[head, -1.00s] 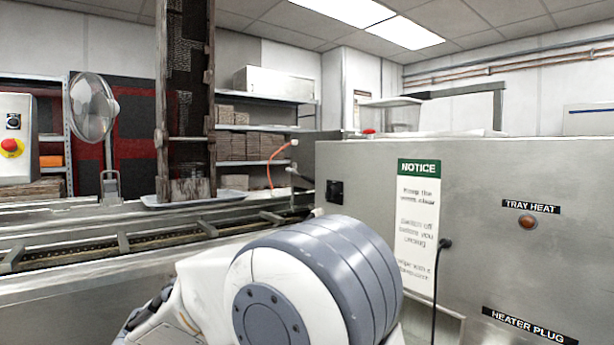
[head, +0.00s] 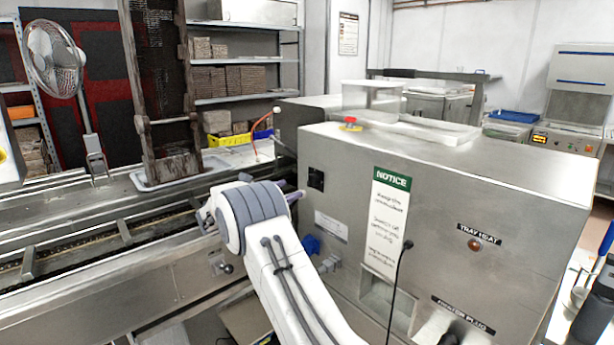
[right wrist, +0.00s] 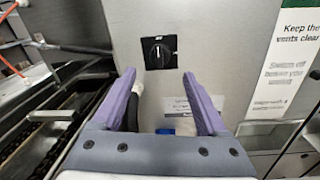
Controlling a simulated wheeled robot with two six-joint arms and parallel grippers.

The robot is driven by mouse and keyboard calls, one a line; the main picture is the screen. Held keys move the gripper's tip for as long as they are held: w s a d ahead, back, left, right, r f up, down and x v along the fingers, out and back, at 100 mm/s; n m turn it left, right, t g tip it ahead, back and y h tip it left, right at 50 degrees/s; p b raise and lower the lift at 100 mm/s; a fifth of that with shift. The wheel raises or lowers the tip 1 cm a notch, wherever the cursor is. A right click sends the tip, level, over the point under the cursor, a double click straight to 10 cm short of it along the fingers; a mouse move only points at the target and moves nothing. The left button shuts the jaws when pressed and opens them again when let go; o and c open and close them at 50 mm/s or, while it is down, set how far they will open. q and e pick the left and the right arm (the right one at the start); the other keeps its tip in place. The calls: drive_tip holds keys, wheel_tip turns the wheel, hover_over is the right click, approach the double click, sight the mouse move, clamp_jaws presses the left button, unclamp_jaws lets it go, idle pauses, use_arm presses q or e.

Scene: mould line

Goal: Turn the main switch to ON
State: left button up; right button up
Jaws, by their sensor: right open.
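A black rotary switch (head: 316,178) sits on the left end face of the steel housing. In the right wrist view the same switch (right wrist: 160,52) is a black square plate with a round knob, its pale mark close to upright. Its lettering is too small to read. My right gripper (head: 297,196) is just left of the switch in the head view, its far fingertip partly hidden. In the right wrist view the purple fingers (right wrist: 159,80) are open and empty, pointing at the panel with their tips slightly below the knob, apparently not touching it. My left gripper is not in view.
The steel housing (head: 520,190) carries a NOTICE sign (head: 386,215), a TRAY HEAT lamp (head: 474,244) and a hanging black cable (head: 396,290). A red button (head: 350,121) is on top. A conveyor (head: 110,245) runs left, with a fan (head: 56,55) behind it.

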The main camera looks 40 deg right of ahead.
sight(308, 182)
drive_tip(key=d+p, duration=0.1)
drive_tip(key=d, duration=0.4)
drive_tip(key=w+d+p, duration=0.1)
drive_tip(key=d, duration=0.2)
drive_tip(key=shift+w+d+p, duration=0.1)
drive_tip(key=shift+d+p, duration=0.15)
drive_tip(key=shift+p, duration=0.05)
clamp_jaws()
